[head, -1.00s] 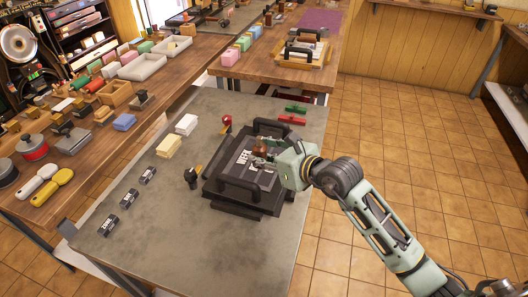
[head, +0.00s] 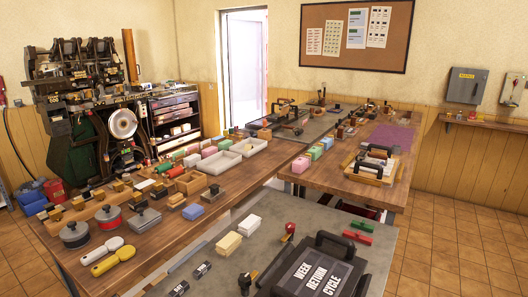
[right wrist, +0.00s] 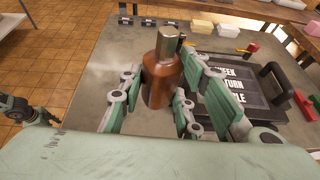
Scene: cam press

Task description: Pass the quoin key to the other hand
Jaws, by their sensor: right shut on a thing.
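The quoin key (right wrist: 160,82), a brown bottle-shaped handle with a square metal end, stands upright between the fingers of my right gripper (right wrist: 158,105) in the right wrist view. The gripper is shut on it. The key appears in front of the grey table. A green and dark part of my left arm (right wrist: 18,110) shows at the left edge of that view; its fingers cannot be made out. Neither gripper shows in the head view.
The black-handled form reading WEEK RETURN CYCLE (head: 312,275) lies on the grey table (head: 215,268). Cream blocks (head: 228,243), small black blocks (head: 202,270), a red-knobbed tool (head: 289,232) and a red bar (head: 356,238) lie around it.

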